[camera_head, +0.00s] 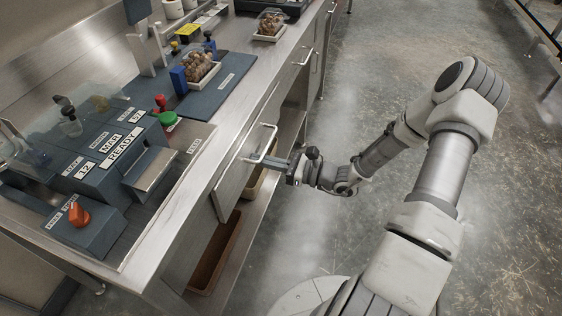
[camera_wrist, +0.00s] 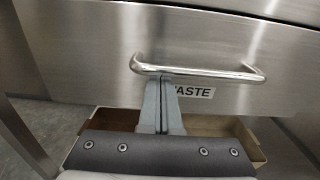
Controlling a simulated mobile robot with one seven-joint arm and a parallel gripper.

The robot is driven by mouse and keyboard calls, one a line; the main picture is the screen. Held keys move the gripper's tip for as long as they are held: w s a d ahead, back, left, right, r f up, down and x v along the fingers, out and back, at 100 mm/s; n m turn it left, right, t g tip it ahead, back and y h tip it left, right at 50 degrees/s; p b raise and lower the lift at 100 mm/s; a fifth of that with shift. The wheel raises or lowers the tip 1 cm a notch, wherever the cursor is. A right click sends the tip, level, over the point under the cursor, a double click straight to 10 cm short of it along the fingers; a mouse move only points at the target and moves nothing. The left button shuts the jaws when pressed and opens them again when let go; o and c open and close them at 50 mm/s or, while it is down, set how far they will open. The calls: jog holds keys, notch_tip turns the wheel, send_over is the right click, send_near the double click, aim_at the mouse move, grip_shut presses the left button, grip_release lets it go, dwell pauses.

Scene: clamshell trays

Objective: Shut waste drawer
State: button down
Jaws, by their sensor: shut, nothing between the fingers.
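The waste drawer's steel front (camera_head: 238,176) is under the counter edge, and no drawer interior shows above it. It looks flush or nearly so; a small gap cannot be ruled out. The wrist view shows the front (camera_wrist: 100,42) with a partly covered label (camera_wrist: 195,92) reading "ASTE". Its bar handle (camera_head: 262,142) also crosses the wrist view (camera_wrist: 205,71). My gripper (camera_head: 252,158) is shut and empty, its fingers pointing at the drawer front just below the handle. In the wrist view its fingertips (camera_wrist: 165,78) overlap the bar; contact cannot be told.
A brown bin (camera_head: 215,255) and a tan bin stand on the shelf below. The counter holds a machine with a "READY" label (camera_head: 122,148), an orange knob (camera_head: 78,213) and a clamshell tray (camera_head: 202,72) of brown items. The floor to the right is open.

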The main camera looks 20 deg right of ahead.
jog(key=shift+x, duration=1.15)
jog(key=shift+r, duration=0.15)
jog(key=p+v, duration=0.2)
jog(key=v, duration=1.2)
jog(key=shift+s+d, duration=0.2)
jog(key=shift+d, duration=0.05)
